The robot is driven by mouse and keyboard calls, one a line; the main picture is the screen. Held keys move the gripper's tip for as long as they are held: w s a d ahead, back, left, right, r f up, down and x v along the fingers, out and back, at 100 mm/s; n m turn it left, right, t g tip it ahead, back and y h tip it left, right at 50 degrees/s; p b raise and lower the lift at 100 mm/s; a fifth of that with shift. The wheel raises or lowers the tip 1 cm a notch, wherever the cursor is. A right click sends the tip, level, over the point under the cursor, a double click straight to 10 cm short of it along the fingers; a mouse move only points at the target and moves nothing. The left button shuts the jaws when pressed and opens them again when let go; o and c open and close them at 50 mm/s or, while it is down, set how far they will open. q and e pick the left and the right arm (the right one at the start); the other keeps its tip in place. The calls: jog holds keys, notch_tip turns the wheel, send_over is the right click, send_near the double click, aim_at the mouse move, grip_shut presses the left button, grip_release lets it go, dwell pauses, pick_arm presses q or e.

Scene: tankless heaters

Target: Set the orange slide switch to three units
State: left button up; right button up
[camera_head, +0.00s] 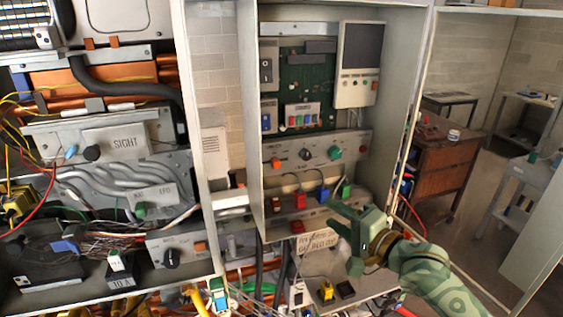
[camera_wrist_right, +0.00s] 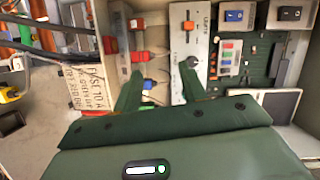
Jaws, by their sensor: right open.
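The orange slide switch (camera_head: 276,162) is at the left end of a light panel (camera_head: 320,143) inside the open cabinet. In the right wrist view the orange slide switch (camera_wrist_right: 188,25) sits in a short slot near the top; its scale marks are too small to read. My right gripper (camera_head: 338,216) is green, open and empty, below and to the right of the switch in the head view. In the right wrist view the gripper (camera_wrist_right: 161,74) has its fingers spread, one overlapping a dark knob (camera_wrist_right: 192,61). My left gripper is not in view.
The same panel bears a dark knob (camera_head: 306,154) and a green knob (camera_head: 335,152). Red, blue and green connectors, such as the blue one (camera_head: 322,193), stick out below it. A grey display box (camera_head: 359,63) hangs above. The cabinet's side walls bound the space.

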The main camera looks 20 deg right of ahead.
jog(key=y, duration=0.1)
send_near(279, 166)
jog(key=shift+m+t, duration=0.3)
jog(key=shift+m, duration=0.2)
jog(key=p+x, duration=0.1)
jog(key=x, duration=0.7)
jog(key=shift+w+a+f, duration=0.15)
jog(key=shift+w+a, duration=0.05)
jog(key=shift+a, duration=0.05)
